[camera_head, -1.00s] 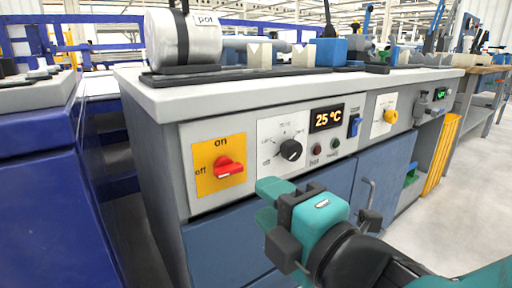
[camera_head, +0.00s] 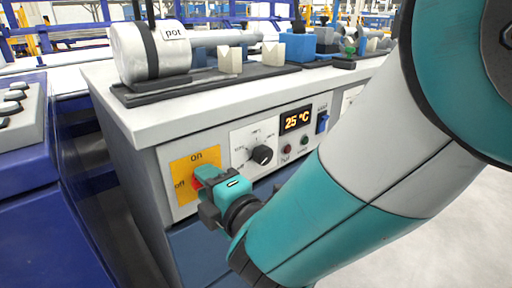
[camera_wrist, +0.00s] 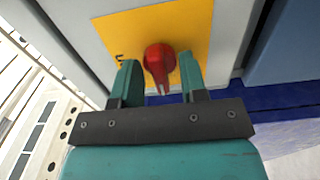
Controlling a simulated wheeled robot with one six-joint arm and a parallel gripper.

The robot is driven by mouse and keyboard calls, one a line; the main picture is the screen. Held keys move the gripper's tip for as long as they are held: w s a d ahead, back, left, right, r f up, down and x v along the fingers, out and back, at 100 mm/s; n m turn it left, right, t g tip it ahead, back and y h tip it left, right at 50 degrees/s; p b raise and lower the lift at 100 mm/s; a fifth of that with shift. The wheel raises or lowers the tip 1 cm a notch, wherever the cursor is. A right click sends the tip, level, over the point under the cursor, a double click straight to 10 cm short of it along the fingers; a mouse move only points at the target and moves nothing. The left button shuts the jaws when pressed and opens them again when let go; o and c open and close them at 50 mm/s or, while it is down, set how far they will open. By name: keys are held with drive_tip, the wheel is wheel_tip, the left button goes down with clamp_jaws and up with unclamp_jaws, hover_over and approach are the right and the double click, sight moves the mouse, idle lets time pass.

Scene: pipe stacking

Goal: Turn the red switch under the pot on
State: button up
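The pot (camera_head: 150,50) is a silver cylinder labelled "pot", lying on a black stand on the bench top. Below it, on the front panel, is a yellow plate (camera_head: 199,163) marked "on" at the top and "off" at the left. The red switch (camera_head: 197,184) on this plate is mostly hidden behind my gripper (camera_head: 208,182) in the head view. In the wrist view the red switch (camera_wrist: 160,62) shows between the two teal fingers of my gripper (camera_wrist: 158,78). The fingers are open, one on each side of the switch, with gaps visible on both sides.
A black dial (camera_head: 262,155), a "25 °C" display (camera_head: 297,119) and a blue rocker switch (camera_head: 322,123) sit to the right on the panel. A blue cabinet (camera_head: 40,215) stands at the left. My arm covers the right side.

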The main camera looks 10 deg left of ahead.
drive_tip(key=c, duration=0.5)
drive_tip(key=shift+c, duration=0.2)
drive_tip(key=shift+m, duration=0.3)
drive_tip(key=m+b, duration=1.2)
drive_tip(key=m, duration=0.5)
drive_tip(key=shift+f, duration=0.15)
drive_tip(key=shift+m, duration=0.3)
drive_tip(key=o, duration=0.5)
